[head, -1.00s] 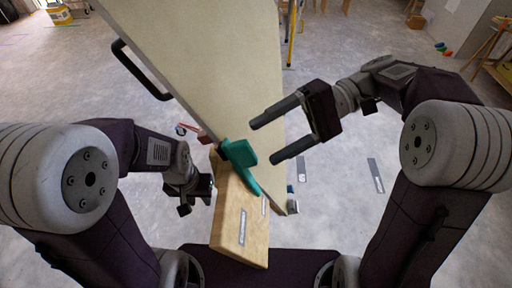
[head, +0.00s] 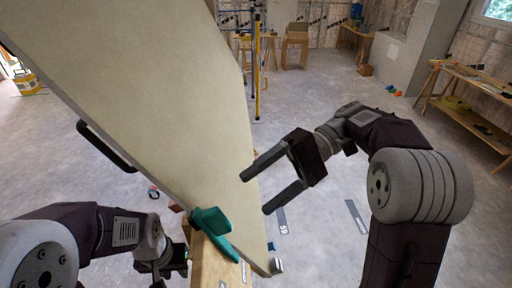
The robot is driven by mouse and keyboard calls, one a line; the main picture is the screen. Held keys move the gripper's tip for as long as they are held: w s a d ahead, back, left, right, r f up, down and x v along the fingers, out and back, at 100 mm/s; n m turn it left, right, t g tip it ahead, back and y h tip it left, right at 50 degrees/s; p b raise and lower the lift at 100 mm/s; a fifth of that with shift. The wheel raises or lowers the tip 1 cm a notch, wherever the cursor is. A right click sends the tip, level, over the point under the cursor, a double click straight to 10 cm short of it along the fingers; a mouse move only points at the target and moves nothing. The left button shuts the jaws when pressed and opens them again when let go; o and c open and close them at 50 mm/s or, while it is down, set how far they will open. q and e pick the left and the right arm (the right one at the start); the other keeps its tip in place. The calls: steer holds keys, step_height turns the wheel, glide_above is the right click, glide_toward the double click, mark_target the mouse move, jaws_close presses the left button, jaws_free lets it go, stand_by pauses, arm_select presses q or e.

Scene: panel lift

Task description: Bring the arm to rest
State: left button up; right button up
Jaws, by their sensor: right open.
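A large beige panel (head: 150,95) leans at a slant across the left and middle of the head view. A black handle (head: 105,147) is on its left edge. A teal clamp-like piece (head: 212,227) sits at its lower edge, over a wooden beam (head: 207,268). My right gripper (head: 256,193) is open and empty, its fingers pointing left near the panel's right edge; I cannot tell whether they touch it. My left gripper (head: 165,268) is low, left of the beam; its fingertips are unclear, so its opening cannot be told.
Yellow-legged stands (head: 257,80) and a sawhorse (head: 296,48) stand at the back. A workbench (head: 480,95) is along the right wall. A yellow bucket (head: 27,82) is at the far left. The concrete floor to the right of the panel is mostly clear.

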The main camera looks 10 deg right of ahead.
steer(key=s+d+f+t+h+b, duration=0.1)
steer(key=d+f+t+h+b, duration=0.1)
steer(key=f, duration=1)
steer(key=s+d+f+m+t+h+b, duration=0.1)
steer(key=d+f+t+h+b, duration=0.2)
steer(key=f, duration=1)
steer(key=s+d+f+t+h+b, duration=0.1)
steer(key=d+f+h+b, duration=0.4)
steer(key=f, duration=0.8)
steer(key=d+t+h, duration=0.1)
steer(key=d+h, duration=0.1)
steer(key=shift+m+h+b, duration=0.3)
steer(key=shift+b, duration=0.05)
